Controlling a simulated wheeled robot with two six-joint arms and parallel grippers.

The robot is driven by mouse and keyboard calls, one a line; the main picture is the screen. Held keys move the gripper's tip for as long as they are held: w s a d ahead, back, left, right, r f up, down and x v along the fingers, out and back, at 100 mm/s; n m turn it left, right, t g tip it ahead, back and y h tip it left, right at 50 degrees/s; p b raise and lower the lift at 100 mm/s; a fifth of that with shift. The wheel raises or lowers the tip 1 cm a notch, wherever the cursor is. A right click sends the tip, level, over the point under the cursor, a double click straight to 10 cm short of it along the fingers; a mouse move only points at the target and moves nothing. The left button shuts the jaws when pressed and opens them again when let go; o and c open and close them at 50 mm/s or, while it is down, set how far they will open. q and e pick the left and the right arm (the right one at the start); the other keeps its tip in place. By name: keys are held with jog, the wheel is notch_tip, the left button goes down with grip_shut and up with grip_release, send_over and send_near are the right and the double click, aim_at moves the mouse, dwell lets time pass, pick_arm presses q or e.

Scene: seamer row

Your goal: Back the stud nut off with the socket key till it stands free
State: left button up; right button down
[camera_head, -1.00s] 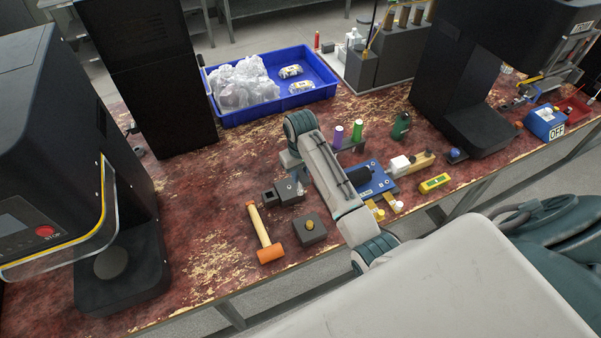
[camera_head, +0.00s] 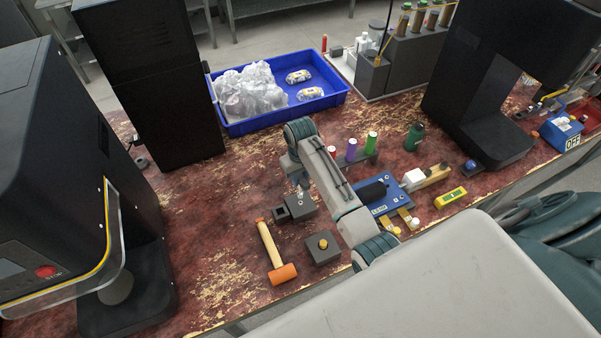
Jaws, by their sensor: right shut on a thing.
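My right gripper (camera_head: 291,164) points down just behind and above a small dark grey block (camera_head: 301,208) with a square-holed part at its left. My forearm hides much of the fingers. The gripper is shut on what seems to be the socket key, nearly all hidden. A small pale upright piece (camera_head: 301,190) shows at the top of the block, below the gripper. It may be the stud with its nut or the key's end; I cannot tell which, nor whether key and nut touch. My left gripper is out of view.
An orange-headed mallet (camera_head: 283,274) and a dark block with a yellow knob (camera_head: 323,248) lie in front. A blue plate fixture (camera_head: 386,196) and colored bottles (camera_head: 352,149) stand to the right. A blue tray (camera_head: 237,127) is behind. Dark machines flank the bench.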

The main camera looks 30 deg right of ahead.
jog(key=shift+s+f, duration=0.15)
jog(key=shift+f, duration=0.95)
jog(key=shift+f+b, duration=0.3)
jog(key=shift+f, duration=0.2)
jog(key=shift+r+p, duration=0.1)
jog(key=shift+p, duration=0.2)
dwell(0.4)
jog(key=m, duration=0.3)
jog(key=shift+m, duration=0.3)
jog(key=m, duration=0.3)
jog(key=shift+r+m, duration=0.1)
jog(key=shift+m, duration=0.3)
jog(key=m, duration=0.3)
jog(key=shift+r+m, duration=0.1)
jog(key=shift+m, duration=0.3)
jog(key=m, duration=0.3)
jog(key=shift+m, duration=0.4)
